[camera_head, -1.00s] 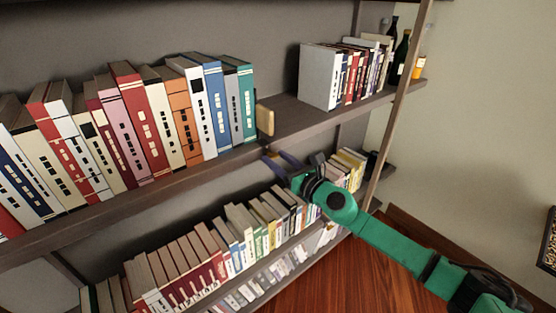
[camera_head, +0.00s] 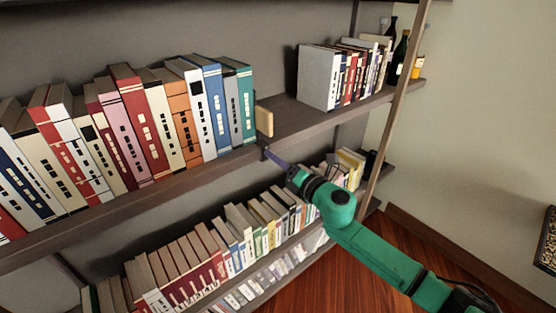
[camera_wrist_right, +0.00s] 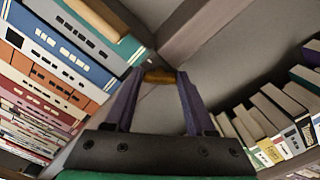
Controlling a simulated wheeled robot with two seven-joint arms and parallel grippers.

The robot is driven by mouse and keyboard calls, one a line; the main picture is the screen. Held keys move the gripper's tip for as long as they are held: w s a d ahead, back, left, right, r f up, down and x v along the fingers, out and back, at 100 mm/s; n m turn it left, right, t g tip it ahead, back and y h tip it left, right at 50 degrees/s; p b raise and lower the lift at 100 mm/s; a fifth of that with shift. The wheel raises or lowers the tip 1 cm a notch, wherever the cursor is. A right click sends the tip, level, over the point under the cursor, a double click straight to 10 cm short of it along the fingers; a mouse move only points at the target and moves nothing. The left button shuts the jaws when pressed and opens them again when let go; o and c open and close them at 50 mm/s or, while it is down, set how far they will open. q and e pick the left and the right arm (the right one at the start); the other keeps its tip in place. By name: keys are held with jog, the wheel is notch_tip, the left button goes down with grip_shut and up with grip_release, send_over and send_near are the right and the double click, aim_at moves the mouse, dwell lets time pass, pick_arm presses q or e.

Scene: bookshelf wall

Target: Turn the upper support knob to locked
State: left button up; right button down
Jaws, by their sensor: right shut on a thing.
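My right gripper (camera_head: 268,152) is at the front edge of the upper shelf, just below the upright tan support block (camera_head: 264,121) beside the green book. In the right wrist view, its two purple fingers (camera_wrist_right: 157,78) converge on a small brownish-yellow piece (camera_wrist_right: 160,76), which appears to be the upper support knob. The gripper is shut on it. The fingers hide much of the knob, and I cannot read its turn position or any mark. My left gripper is not in view.
A row of upright books (camera_head: 150,120) fills the upper shelf (camera_head: 300,121) left of the block. Bare shelf lies right of it, then more books (camera_head: 320,78). A slanting wooden post (camera_head: 392,125) is at the right.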

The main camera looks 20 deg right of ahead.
jog(key=shift+m, duration=0.4)
jog(key=shift+c, duration=1.2)
grip_release()
jog(key=b+v, duration=0.4)
jog(key=v, duration=1)
jog(key=shift+s, duration=0.25)
